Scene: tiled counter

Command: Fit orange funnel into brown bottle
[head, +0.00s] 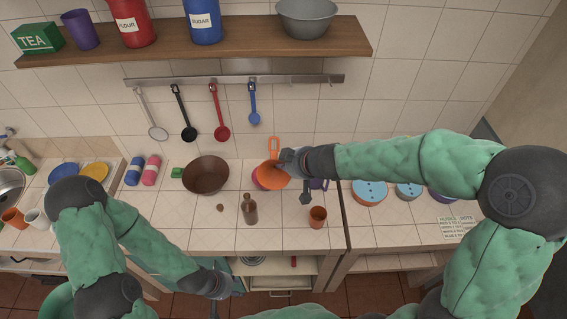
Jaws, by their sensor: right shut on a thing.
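The orange funnel (270,181) is at the middle of the counter, with an orange loop handle rising behind it. My right gripper (287,164) reaches in from the right and is shut on the funnel, covering part of it.
Utensils hang from a rail (235,80) under a wooden shelf (200,48). Tiles around the bottle are mostly clear.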

